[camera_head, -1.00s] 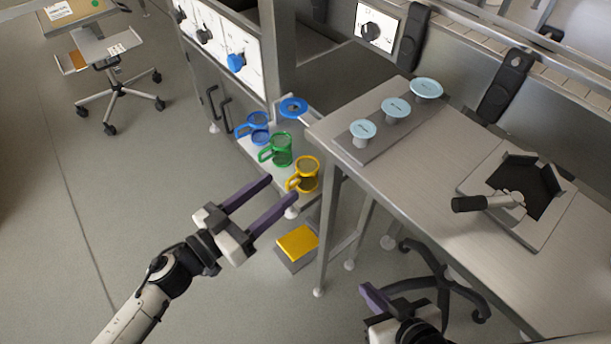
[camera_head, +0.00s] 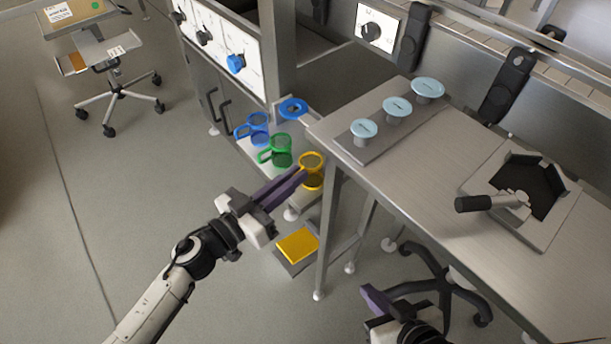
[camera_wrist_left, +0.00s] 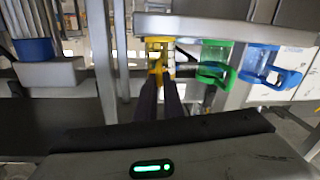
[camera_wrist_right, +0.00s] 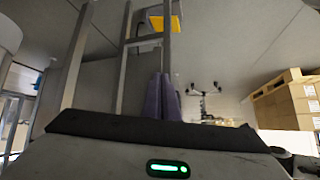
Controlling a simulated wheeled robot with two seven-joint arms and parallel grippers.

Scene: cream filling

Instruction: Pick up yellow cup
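The yellow cup (camera_head: 312,164) stands at the near end of a row of cups on a low ledge; its handle is mostly hidden behind my left fingers. My left gripper (camera_head: 301,173) has its fingers drawn close together at the cup's handle side. In the left wrist view the fingers (camera_wrist_left: 161,84) reach up to the yellow cup (camera_wrist_left: 158,46) and seem closed around its handle. My right gripper (camera_head: 366,290) is low at the bottom of the head view, away from the cups. In the right wrist view its fingers (camera_wrist_right: 163,84) look nearly together with nothing between them.
A green cup (camera_head: 281,152) and a blue cup (camera_head: 258,128) stand beside the yellow one. The steel table (camera_head: 400,170) with its leg is close on the right. A yellow-topped box (camera_head: 297,244) sits below. Open floor lies left.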

